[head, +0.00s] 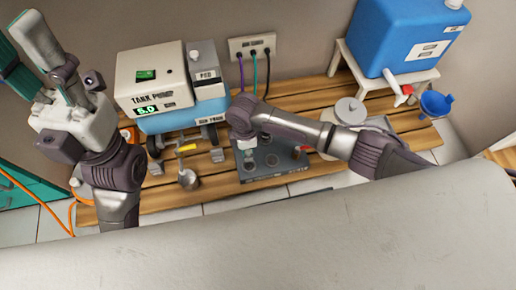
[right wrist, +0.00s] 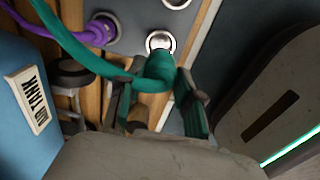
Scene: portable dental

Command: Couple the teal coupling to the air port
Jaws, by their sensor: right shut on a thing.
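The teal coupling (right wrist: 155,72) sits between the fingers of my right gripper (right wrist: 158,95), which is shut on it. Its teal hose (right wrist: 75,42) loops off to the upper left in the right wrist view. A chrome-ringed port (right wrist: 160,42) on a grey panel is just beyond the coupling; a gap or contact is hard to judge. No label shows there, so I cannot confirm it is the air port. In the head view my right gripper (head: 246,148) is over the dark panel (head: 262,180), and the coupling is hidden. My left gripper (head: 50,65) is raised at the left, away from the panel.
A purple hose (right wrist: 60,27) ends beside the port. The tank pump (head: 150,75) stands left of my right gripper. A wall plate (head: 252,45) has several cables.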

